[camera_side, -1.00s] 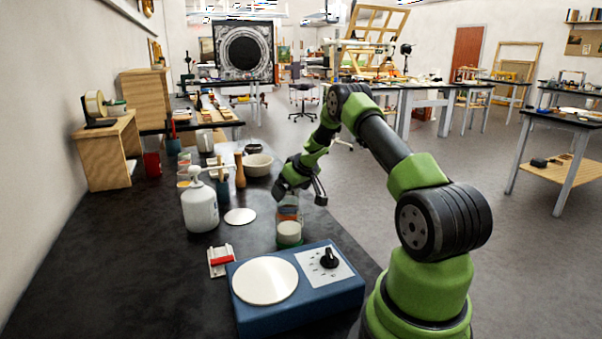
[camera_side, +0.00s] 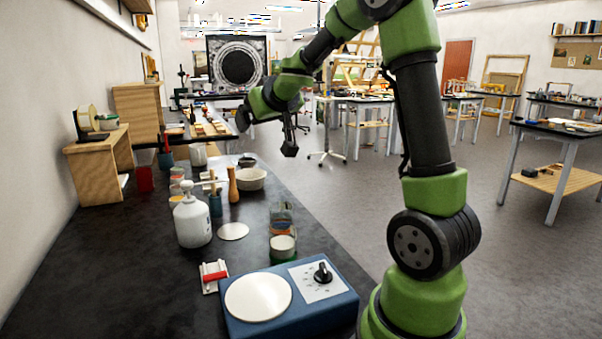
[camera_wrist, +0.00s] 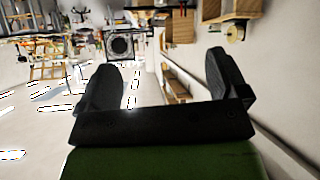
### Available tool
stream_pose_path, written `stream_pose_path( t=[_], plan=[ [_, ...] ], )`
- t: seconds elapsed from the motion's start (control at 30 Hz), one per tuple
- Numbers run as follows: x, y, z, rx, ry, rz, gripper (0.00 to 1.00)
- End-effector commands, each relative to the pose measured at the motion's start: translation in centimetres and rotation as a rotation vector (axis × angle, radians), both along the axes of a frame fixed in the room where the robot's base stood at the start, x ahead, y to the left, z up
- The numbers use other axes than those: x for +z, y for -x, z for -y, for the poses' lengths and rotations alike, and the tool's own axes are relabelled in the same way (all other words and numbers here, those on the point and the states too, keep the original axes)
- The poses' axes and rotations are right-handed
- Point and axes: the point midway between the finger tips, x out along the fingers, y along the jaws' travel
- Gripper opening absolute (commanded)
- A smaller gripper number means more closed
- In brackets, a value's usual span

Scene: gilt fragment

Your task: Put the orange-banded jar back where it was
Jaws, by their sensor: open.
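A short row of jars stands on the dark bench behind the blue device. The orange-banded jar (camera_side: 281,226) appears to be the middle one, partly hidden by the green-bottomed, pale-topped jar (camera_side: 283,246) in front of it. Another greyish jar (camera_side: 281,210) stands just behind; these jars overlap in the side view, so I cannot tell whether they touch. My gripper (camera_side: 267,133) is high above the bench, well clear of the jars. In the wrist view my gripper (camera_wrist: 162,62) has its fingers wide apart, with nothing between them. No jar shows in the wrist view.
A blue device (camera_side: 290,300) with a white round plate is at the front. A white pump bottle (camera_side: 192,220), a pale disc (camera_side: 233,231), a wooden pestle-like tool (camera_side: 233,185) and a bowl (camera_side: 251,179) stand left of and behind the jars. Bare bench lies at the front left.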

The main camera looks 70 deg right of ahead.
Motion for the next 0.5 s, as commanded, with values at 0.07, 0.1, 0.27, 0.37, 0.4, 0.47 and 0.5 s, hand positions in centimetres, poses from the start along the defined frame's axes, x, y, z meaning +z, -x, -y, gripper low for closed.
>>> stream_pose_path(
  t=[0.07, 0.1, 0.27, 0.37, 0.4, 0.47, 0.5],
  plan=[
    [2.5, 1.9, -3.8, -0.031, -0.015, 0.029, 0.92],
    [3.0, 3.2, -5.6, -0.043, -0.039, 0.027, 0.92],
    [2.5, 9.3, -13.3, -0.001, -0.222, -0.045, 0.92],
    [1.1, 13.0, -18.0, 0.1, -0.364, -0.114, 0.92],
    [0.6, 14.3, -19.6, 0.147, -0.416, -0.139, 0.92],
    [0.0, 16.0, -21.8, 0.219, -0.483, -0.171, 0.92],
    [-0.4, 16.9, -22.9, 0.261, -0.52, -0.188, 0.92]
  ],
)
